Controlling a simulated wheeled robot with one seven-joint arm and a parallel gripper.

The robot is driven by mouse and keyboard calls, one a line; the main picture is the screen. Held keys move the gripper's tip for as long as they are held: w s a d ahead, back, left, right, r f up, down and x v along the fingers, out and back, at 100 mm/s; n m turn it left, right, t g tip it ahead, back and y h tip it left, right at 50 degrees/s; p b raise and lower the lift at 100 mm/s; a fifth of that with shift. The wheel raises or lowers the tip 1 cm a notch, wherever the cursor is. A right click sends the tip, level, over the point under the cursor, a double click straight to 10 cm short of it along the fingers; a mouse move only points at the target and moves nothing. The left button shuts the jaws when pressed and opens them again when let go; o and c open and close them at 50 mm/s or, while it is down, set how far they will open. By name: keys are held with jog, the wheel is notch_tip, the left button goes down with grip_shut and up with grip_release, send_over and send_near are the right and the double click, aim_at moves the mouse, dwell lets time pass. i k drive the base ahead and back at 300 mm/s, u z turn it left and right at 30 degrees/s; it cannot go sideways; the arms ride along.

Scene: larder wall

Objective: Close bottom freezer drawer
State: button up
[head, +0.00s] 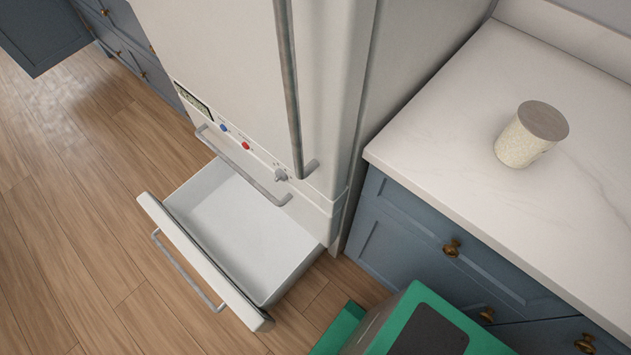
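The bottom freezer drawer (205,262) is pulled out from the base of the white fridge (215,45). Its front panel stands well away from the fridge body, and its white inside looks empty. A grey bar handle (186,270) runs along the outer face of the drawer front. Above the open drawer, another bar handle (240,166) sits on the fridge face and looks closed flush. My gripper does not show in the head view.
A white counter (590,150) on blue cabinets (405,240) stands right of the fridge, with a lidded jar (527,137) on it. More blue cabinets (125,45) are at the upper left. The wooden floor (70,230) in front of the drawer is clear.

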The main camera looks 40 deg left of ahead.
aim_at(247, 250)
jog(key=z, duration=0.8)
jog(key=k, duration=1.85)
jog(key=u, duration=2.3)
jog(key=i, duration=0.5)
jog(key=z, duration=0.05)
